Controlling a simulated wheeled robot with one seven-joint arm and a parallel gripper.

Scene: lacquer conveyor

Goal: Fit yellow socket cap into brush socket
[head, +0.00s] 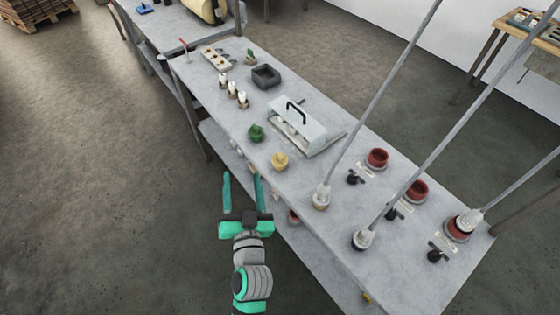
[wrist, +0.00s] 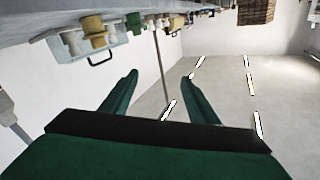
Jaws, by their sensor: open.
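The yellow socket cap (head: 280,160) stands on the grey table near its left edge, beside a green cap-like piece (head: 256,132). In the wrist view the yellow cap (wrist: 92,26) shows at the top, in an upside-down picture, with the green piece (wrist: 134,22) near it. My gripper (head: 241,176) is open and empty, off the table's left side, apart from the cap. Its two fingers (wrist: 160,85) show spread in the wrist view. I cannot tell for sure which fitting is the brush socket; long grey rods stand in pale bases such as this one (head: 320,198).
A white box with a black handle (head: 300,120) stands behind the yellow cap. Red-topped pots (head: 377,158) and small black pieces line the right part. A dark tray (head: 266,77) and several small white-topped pieces (head: 232,89) are farther back. Tall rods rise over the table.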

